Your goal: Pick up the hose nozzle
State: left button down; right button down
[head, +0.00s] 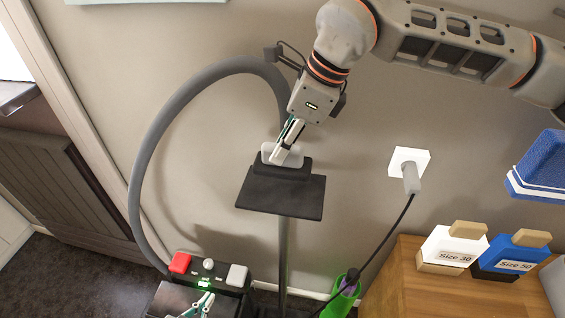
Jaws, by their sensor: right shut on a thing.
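The hose nozzle (270,150) is a pale, blocky piece at the end of a thick grey hose (150,140). It sits at the black holder (282,192) on top of a thin post. My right gripper (287,150) comes down from above and is shut on the nozzle; its fingers cover part of it. I cannot tell whether the nozzle still touches the holder. My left gripper (199,305) shows only partly at the bottom edge, in front of a black machine, and its opening is unclear.
The machine (240,291) has red and grey buttons and a green light. A white wall socket (408,158) holds a plug with a black cable. A green container (340,298) stands below. A wooden cabinet (410,270) at right carries sanding blocks labelled by size.

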notch_tip(320, 180, up, 14)
dwell(0.4)
jog(key=c, duration=2.9)
grip_release()
jog(key=shift+f, duration=0.15)
